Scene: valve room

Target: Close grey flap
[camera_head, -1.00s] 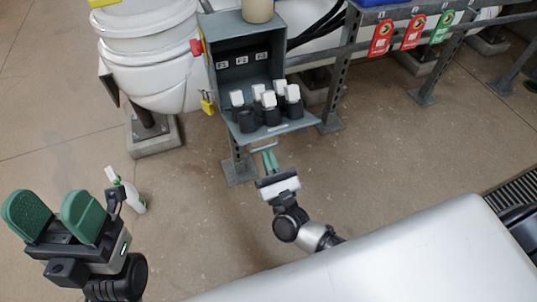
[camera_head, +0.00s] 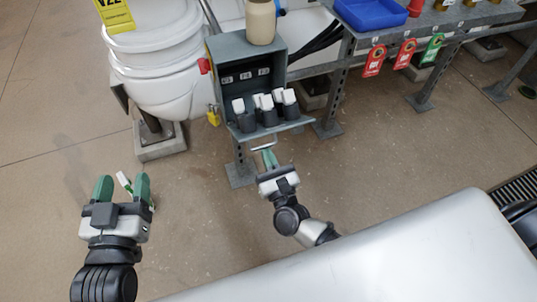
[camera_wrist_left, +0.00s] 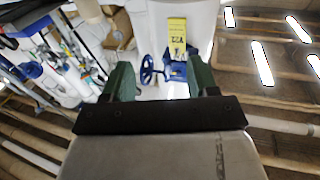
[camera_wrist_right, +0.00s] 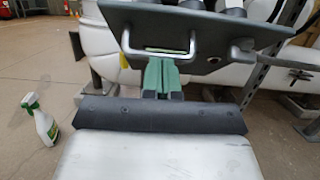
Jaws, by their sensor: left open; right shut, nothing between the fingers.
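The grey flap (camera_head: 292,127) hangs open from the bottom of a grey box (camera_head: 226,52), sticking out towards me. Several dark holders with white tops (camera_head: 264,103) stand on it or at the box's mouth. Its metal handle (camera_head: 263,147) is at the outer edge. The flap (camera_wrist_right: 150,20) and handle (camera_wrist_right: 160,50) fill the top of the right wrist view. My right gripper (camera_head: 267,157) is shut and empty, its green fingertips just below the handle. I cannot tell if they touch it. My left gripper (camera_head: 122,184) is open and empty, well left of the flap.
A spray bottle (camera_wrist_right: 40,120) stands on the floor at left. A white tank (camera_head: 158,75) and yellow padlock (camera_head: 213,116) are left of the box. A beige jar (camera_head: 260,22) stands on top. A bench with red and green tags (camera_head: 404,55) is at right.

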